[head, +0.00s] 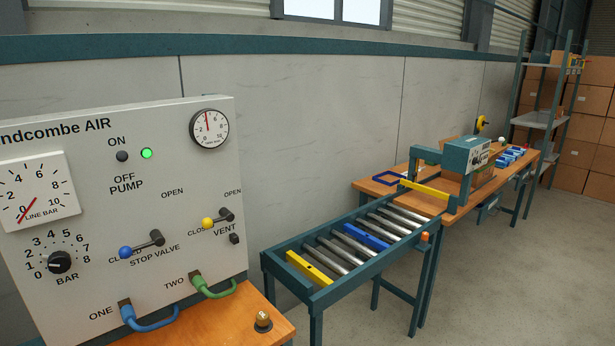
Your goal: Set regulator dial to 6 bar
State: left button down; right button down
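The regulator dial (59,262) is a black round knob at the lower left of the light grey air panel (100,200). A printed scale from 0 to 8, marked BAR, runs around it. A pale mark shows on the knob's left side, towards the low end of the scale; the exact number is too small to tell. Above it, the square LINE BAR gauge (38,190) has a red needle pointing down-left, near 0. Neither of my grippers shows in the head view.
The panel also carries a lit green lamp (146,153), a small round gauge (209,129), a blue-tipped stop valve lever (141,245), a yellow-tipped vent lever (217,218), and blue (155,324) and green (214,292) hoses. A roller conveyor (345,250) stands to the right.

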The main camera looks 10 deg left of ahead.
aim_at(59, 263)
jog(key=u, duration=1.25)
